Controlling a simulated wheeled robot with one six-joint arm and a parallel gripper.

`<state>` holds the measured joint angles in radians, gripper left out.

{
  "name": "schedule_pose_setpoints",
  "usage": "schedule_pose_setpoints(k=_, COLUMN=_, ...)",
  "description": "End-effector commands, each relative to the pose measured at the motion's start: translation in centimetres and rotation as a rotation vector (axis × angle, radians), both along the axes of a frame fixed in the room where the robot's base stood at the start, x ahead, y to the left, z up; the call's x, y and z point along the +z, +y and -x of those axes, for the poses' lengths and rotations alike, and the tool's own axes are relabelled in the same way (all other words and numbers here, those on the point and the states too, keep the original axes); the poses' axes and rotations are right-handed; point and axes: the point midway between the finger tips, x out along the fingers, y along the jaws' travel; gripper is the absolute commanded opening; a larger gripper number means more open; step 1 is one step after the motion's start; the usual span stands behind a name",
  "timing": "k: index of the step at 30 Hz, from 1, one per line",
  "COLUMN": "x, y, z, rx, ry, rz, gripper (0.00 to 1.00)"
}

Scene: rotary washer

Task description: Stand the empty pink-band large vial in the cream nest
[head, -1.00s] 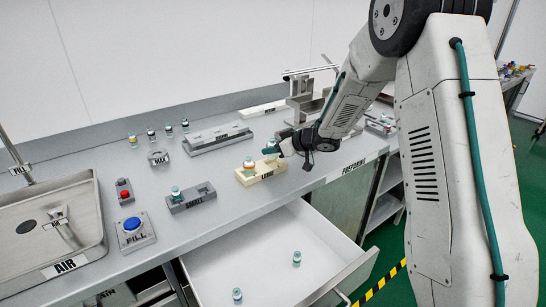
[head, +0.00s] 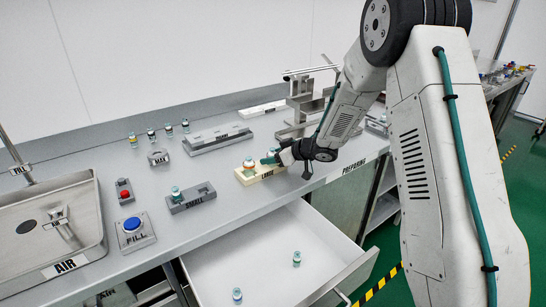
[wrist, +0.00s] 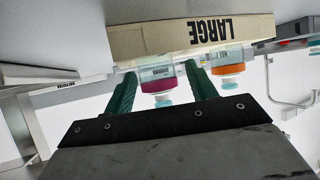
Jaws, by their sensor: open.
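The cream nest (head: 268,175), marked LARGE, sits on the counter near its front edge; it also shows in the wrist view (wrist: 145,35), upside down. The pink-band vial (wrist: 158,82) stands at the nest, its lower end hidden or cut off by the nest's edge. An orange-band vial (wrist: 228,68) stands beside it in the same nest and also shows in the head view (head: 249,168). My gripper (wrist: 163,90) is open, its green fingers on either side of the pink-band vial with visible gaps. In the head view my gripper (head: 274,158) partly covers this vial.
A grey SMALL nest (head: 190,198) with one vial is left of the cream nest. A grey rack (head: 217,138) and several small vials stand behind. The open drawer (head: 265,260) below holds two vials. A metal stand (head: 305,105) is behind my gripper.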

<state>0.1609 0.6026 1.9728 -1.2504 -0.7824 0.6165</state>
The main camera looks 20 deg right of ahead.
Motion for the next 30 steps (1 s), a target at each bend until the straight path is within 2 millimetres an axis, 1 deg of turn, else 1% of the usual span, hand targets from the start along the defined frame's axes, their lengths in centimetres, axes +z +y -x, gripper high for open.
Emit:
schedule_pose_setpoints(k=5, x=1.0, y=-1.0, z=1.1, rx=-0.002, ry=-0.002, rz=-0.001, gripper=0.56)
schedule_pose_setpoints(k=12, x=3.4, y=-4.0, z=4.5, rx=-0.004, ry=-0.003, rz=0.0, gripper=0.56)
schedule_pose_setpoints(k=18, x=5.0, y=-6.0, z=6.9, rx=-0.003, ry=-0.001, rz=0.0, gripper=0.56)
schedule_pose_setpoints(k=24, x=5.7, y=-6.8, z=7.9, rx=-0.001, ry=0.0, rz=0.0, gripper=0.56)
schedule_pose_setpoints(k=28, x=6.0, y=-6.9, z=7.9, rx=-0.008, ry=-0.004, rz=0.007, gripper=0.56)
schedule_pose_setpoints(k=30, x=6.8, y=-7.2, z=7.8, rx=-0.041, ry=-0.015, rz=0.036, gripper=0.56)
